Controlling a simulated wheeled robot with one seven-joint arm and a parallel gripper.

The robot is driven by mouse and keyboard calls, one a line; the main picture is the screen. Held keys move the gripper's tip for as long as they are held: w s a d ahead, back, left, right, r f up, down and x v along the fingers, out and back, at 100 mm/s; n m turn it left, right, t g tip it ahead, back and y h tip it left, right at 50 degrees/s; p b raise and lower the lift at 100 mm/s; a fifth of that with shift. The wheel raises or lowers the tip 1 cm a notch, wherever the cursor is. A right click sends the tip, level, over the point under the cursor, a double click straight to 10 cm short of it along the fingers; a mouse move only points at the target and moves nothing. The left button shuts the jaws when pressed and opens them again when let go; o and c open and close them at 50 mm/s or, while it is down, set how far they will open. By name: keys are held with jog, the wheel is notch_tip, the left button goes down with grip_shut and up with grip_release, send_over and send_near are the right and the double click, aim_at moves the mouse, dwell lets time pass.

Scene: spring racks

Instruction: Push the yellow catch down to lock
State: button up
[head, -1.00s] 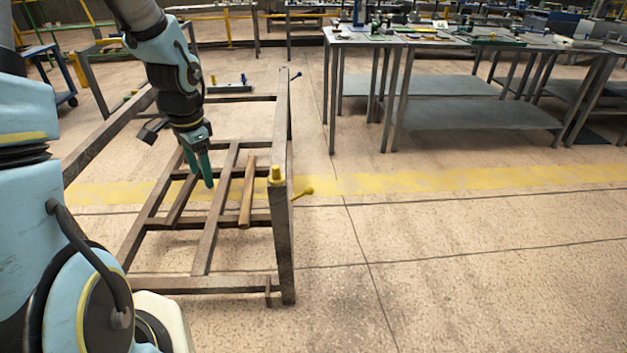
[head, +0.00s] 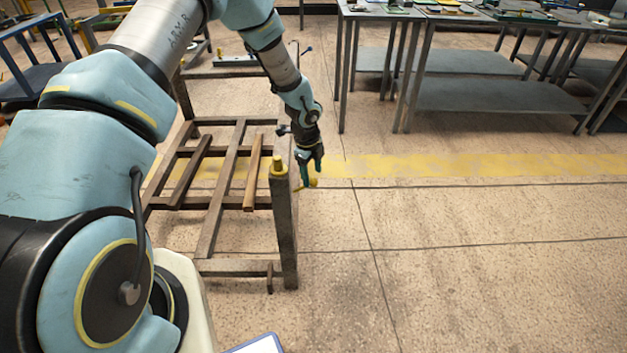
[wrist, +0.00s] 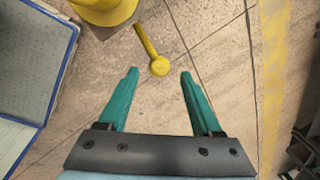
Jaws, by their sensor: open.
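The yellow catch is a short lever with a ball end. In the wrist view the catch (wrist: 152,52) sticks out from beneath a yellow cap (wrist: 105,8), its ball just ahead of the space between my fingertips. In the head view only a bit of the catch (head: 313,183) shows beside the rack post, partly hidden by my fingers. The yellow cap (head: 278,165) tops the near right post of the rack (head: 286,225). My gripper (head: 311,172) points down just right of that post. Its green fingers (wrist: 158,75) are apart with nothing between them.
A wooden-handled bar (head: 252,175) lies across the rack's slats. A blue-edged panel (wrist: 35,55) is at the left of the wrist view. Metal workbenches (head: 470,95) stand at the back right. The floor right of the rack is clear.

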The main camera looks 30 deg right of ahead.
aim_at(313, 179)
jog(key=shift+w+d+f+p, duration=0.1)
jog(key=shift+d+f+p, duration=0.1)
jog(key=shift+f, duration=1)
jog(key=shift+w+d+f+p, duration=0.1)
jog(key=shift+f+p, duration=0.05)
jog(key=shift+f, duration=1.05)
grip_shut()
